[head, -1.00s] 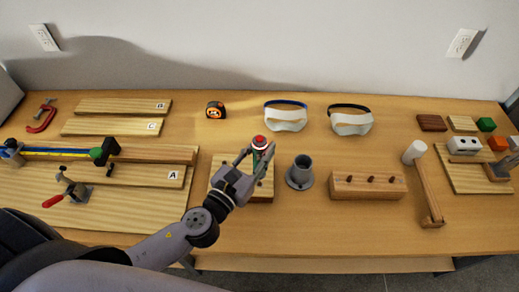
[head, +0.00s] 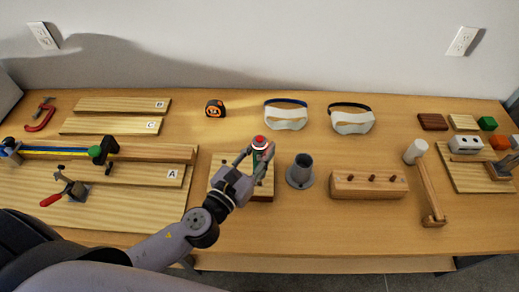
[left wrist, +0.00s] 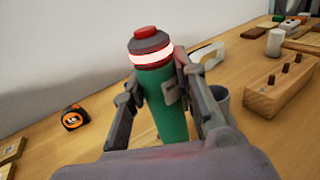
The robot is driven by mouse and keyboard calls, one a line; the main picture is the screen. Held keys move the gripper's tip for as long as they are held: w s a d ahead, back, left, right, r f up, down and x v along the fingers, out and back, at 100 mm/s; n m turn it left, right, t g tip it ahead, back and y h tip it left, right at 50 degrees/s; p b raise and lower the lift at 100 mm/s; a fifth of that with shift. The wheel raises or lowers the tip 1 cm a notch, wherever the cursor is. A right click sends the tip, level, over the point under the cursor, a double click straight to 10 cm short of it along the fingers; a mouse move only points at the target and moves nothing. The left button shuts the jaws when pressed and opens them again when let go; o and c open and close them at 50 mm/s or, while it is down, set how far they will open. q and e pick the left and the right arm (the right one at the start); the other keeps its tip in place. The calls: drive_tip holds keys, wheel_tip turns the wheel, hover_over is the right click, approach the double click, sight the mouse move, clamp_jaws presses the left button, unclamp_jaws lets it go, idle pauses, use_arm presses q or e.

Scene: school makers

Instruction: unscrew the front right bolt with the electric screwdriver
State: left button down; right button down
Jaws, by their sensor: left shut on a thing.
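The electric screwdriver (head: 259,143) has a green body, a red button on top and a glowing ring. It stands roughly upright over the wooden block (head: 219,160). My left gripper (head: 249,165) is shut around its body. In the left wrist view, the screwdriver (left wrist: 163,100) stands between the two fingers, button up. The gripper and tool cover much of the block, so I cannot make out the front right bolt or whether the tip sits on it. My right gripper is not in view.
A grey round holder (head: 300,172) stands empty just right of the block. A wooden block with pegs (head: 368,188) and a mallet (head: 428,185) lie further right. Boards and clamps fill the left. Safety goggles (head: 286,116) and a tape measure (head: 215,108) lie behind.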

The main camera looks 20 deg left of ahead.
use_arm(q)
drive_tip(key=shift+f+b, duration=0.35)
drive_tip(key=shift+f, duration=0.05)
drive_tip(key=shift+s+f, duration=0.2)
idle(1.6)
drive_tip(key=shift+d+r+p, duration=0.1)
drive_tip(key=shift+p, duration=0.35)
idle(0.8)
drive_tip(key=shift+r+p, duration=0.2)
drive_tip(key=shift+p, duration=0.15)
idle(1.2)
